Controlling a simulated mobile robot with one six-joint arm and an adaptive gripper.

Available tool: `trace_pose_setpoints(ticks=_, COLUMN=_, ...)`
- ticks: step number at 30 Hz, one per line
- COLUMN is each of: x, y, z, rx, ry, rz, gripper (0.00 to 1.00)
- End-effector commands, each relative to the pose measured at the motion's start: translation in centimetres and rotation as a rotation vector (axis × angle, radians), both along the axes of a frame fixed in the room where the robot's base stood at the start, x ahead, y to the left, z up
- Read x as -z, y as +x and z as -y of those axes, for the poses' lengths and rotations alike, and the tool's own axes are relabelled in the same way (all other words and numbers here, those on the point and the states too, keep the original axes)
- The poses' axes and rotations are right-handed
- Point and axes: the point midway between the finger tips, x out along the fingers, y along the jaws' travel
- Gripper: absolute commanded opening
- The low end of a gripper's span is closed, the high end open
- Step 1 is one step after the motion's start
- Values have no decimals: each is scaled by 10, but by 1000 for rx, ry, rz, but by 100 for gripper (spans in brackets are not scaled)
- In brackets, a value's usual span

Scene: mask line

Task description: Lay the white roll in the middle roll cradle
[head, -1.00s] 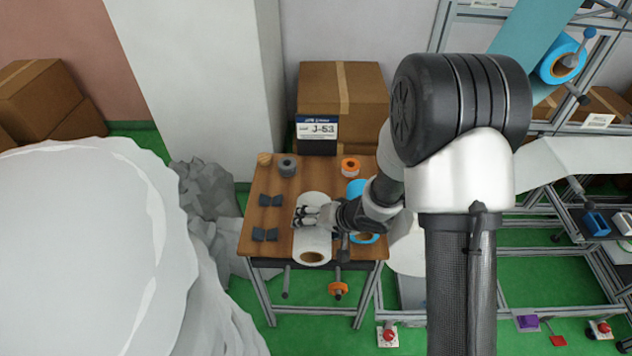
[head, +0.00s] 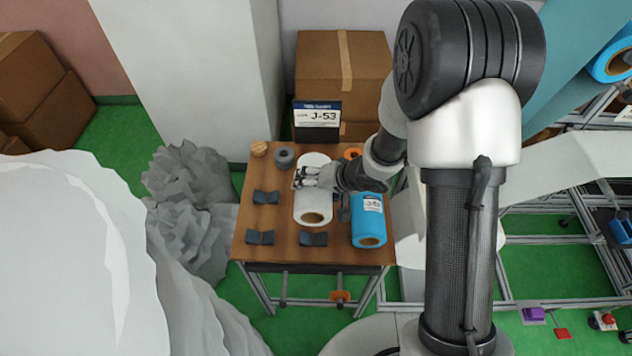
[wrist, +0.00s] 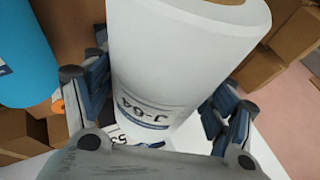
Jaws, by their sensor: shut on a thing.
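The white roll (head: 313,200) is held by my gripper (head: 306,177) over the middle of the wooden table, its open end facing the front. I cannot tell how high the roll is above the cradle.
The left cradle (head: 260,237) is empty. A blue roll (head: 368,222) lies at right, close beside the white roll. A grey roll (head: 284,158), an orange-cored roll (head: 352,152) and a J-53 sign (head: 317,115) stand at the back. Large white sacking (head: 60,250) fills the left.

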Motion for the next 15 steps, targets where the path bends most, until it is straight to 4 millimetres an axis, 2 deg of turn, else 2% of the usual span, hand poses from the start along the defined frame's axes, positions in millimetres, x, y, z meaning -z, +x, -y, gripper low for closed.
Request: trace_pose_setpoints(ticks=15, x=43, y=1, z=0, rx=1, ry=1, rz=1, gripper=45)
